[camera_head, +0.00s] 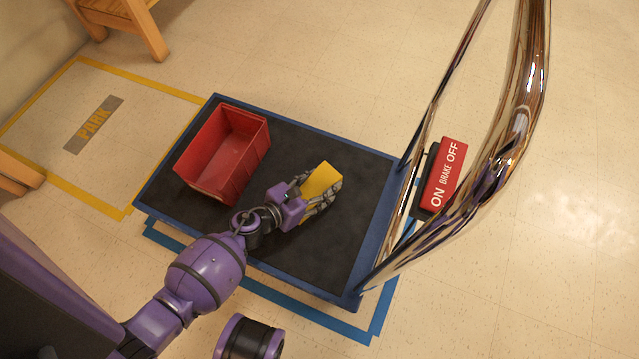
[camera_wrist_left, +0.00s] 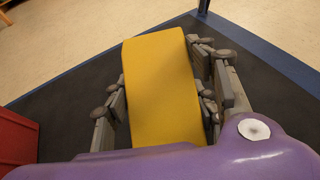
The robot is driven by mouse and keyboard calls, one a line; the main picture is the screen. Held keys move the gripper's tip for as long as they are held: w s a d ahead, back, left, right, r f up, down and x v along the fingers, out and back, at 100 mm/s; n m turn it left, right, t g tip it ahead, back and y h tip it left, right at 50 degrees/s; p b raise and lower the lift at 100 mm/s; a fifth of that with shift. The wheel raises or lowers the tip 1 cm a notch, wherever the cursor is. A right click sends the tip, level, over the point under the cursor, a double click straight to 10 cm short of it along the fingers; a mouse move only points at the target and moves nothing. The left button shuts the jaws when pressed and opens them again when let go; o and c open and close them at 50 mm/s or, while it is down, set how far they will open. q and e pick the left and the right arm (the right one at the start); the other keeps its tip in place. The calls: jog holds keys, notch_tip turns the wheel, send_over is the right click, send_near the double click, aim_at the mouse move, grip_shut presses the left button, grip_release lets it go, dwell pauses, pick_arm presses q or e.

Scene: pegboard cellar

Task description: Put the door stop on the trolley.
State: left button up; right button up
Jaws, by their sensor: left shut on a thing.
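The yellow door stop (camera_head: 320,179) is in my left gripper (camera_head: 322,196), over the dark deck of the trolley (camera_head: 335,240). In the left wrist view the door stop (camera_wrist_left: 160,85) lies between the gripper's fingers (camera_wrist_left: 165,100), which are shut on its two sides. The trolley has a blue rim and a shiny metal handle at the right. I cannot tell whether the door stop touches the deck. My right gripper is not in view.
A red bin (camera_head: 228,155) stands on the trolley's left part, left of my gripper. A red brake pedal (camera_head: 446,174) sits by the handle (camera_head: 520,130). The deck right of the door stop is clear. A wooden bench (camera_head: 125,20) stands at the upper left.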

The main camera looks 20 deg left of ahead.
pick_arm(q)
jog(key=shift+f, duration=0.15)
jog(key=o, duration=1.6)
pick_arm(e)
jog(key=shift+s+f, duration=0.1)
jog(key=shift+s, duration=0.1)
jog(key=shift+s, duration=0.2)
pick_arm(q)
jog(key=shift+r, duration=0.25)
jog(key=p+v, duration=0.2)
jog(key=v, duration=0.9)
jog(key=shift+f, duration=0.15)
jog(key=shift+s+a, duration=0.25)
jog(key=shift+s, duration=0.25)
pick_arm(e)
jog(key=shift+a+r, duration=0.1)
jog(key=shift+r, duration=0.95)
